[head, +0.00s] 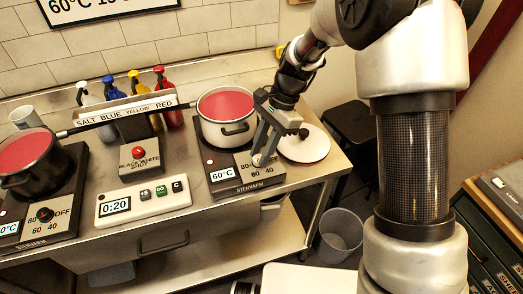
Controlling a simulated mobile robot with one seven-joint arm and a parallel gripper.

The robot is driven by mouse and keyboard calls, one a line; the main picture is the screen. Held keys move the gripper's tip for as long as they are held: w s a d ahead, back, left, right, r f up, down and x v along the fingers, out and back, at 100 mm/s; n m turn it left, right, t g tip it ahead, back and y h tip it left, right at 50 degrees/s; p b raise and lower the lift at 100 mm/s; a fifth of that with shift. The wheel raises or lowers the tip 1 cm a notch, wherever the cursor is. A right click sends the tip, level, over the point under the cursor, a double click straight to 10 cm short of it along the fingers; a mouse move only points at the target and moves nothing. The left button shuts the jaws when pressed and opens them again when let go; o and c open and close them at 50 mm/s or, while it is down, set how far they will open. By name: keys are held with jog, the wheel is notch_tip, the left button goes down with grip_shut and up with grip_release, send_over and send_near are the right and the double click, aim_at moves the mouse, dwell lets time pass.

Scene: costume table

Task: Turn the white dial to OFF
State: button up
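The white dial (257,161) is on the front panel of the right hot plate (218,187), below a white pot of red liquid. The panel shows 80, 60 and 40 marks and a display reading 60°C. My gripper (264,158) points down at the dial, with its fingertips at or very near it. The fingers cover part of the dial and the panel's right side, so no OFF mark shows there. I cannot tell which way the dial points or whether the fingers grip it.
The white pot (240,129) stands close to my gripper's left. A white plate (303,143) lies to its right. A timer box (143,203) reading 0:20 and a left hot plate (33,228) with a black dial and dark pot (42,180) are further left.

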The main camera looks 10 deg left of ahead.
jog(key=shift+c, duration=0.2)
jog(key=n+p, duration=0.1)
jog(key=n, duration=0.1)
jog(key=shift+w+a+r+n+g+h+p, duration=0.1)
jog(key=shift+n+g+h+p, duration=0.25)
jog(key=shift+n+g+h, duration=0.05)
jog(key=n+h+p, duration=0.1)
jog(key=n, duration=0.2)
jog(key=shift+w+a+n, duration=0.1)
jog(key=shift+a+n, duration=0.05)
jog(key=shift+n, duration=0.25)
jog(key=n+h, duration=0.1)
jog(key=n, duration=0.1)
jog(key=n+h+p, duration=0.1)
jog(key=n, duration=0.3)
jog(key=shift+a+h, duration=0.3)
jog(key=shift+h, duration=0.1)
jog(key=n+h, duration=0.1)
jog(key=n, duration=0.4)
jog(key=shift+a+n+t+h, duration=0.2)
jog(key=shift+n+t+h, duration=0.1)
jog(key=shift+n+h, duration=0.1)
jog(key=n, duration=0.1)
jog(key=n+t, duration=0.1)
jog(key=n, duration=0.1)
jog(key=n+h, duration=0.1)
jog(key=n, duration=0.1)
jog(key=shift+s+a+t, duration=0.1)
jog(key=shift+s+t, duration=0.2)
jog(key=shift+n, duration=0.3)
